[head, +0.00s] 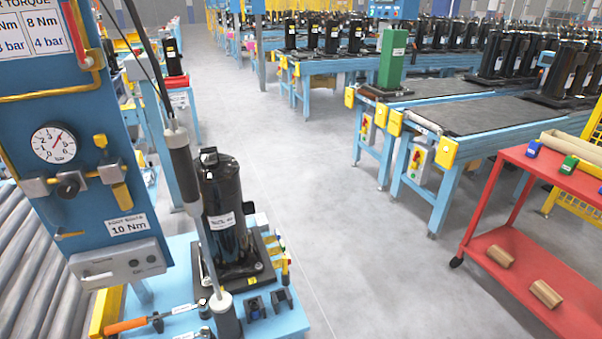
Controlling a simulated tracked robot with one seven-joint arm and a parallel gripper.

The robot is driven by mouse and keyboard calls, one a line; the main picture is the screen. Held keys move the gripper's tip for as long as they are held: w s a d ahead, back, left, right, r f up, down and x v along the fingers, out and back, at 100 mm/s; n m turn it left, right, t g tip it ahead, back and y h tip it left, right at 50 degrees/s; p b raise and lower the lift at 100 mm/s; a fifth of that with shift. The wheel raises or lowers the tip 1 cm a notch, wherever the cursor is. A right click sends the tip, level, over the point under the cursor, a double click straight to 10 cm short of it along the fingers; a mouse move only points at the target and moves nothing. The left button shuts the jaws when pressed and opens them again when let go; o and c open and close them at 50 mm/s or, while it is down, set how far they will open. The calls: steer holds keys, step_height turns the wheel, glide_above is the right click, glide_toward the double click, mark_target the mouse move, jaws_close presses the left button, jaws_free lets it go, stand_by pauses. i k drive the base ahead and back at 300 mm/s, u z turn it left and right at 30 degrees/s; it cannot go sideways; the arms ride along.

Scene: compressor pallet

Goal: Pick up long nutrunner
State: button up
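A long, slim tool that looks like the long nutrunner (183,168) hangs upright, slightly tilted, from a dark cable left of the middle in the head view. It has a dark grey body at the top and a thin grey shaft running down to a pale rounded piece above a dark cylinder (228,322) at the blue bench. Whether the shaft's end sits in that cylinder I cannot tell. It stands in front of a black compressor (222,210) on a dark base plate. My gripper is not in view.
A blue panel with a gauge (54,143) stands close at the left. An orange-handled tool (127,325) lies on the blue bench (292,322). A red cart (510,265) stands right, with blue conveyor tables (470,112) behind. The grey floor between is clear.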

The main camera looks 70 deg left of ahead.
mark_target(176, 138)
steer(key=z, duration=0.05)
steer(key=k, duration=2.8)
steer(key=u, duration=0.9)
steer(key=i, duration=1)
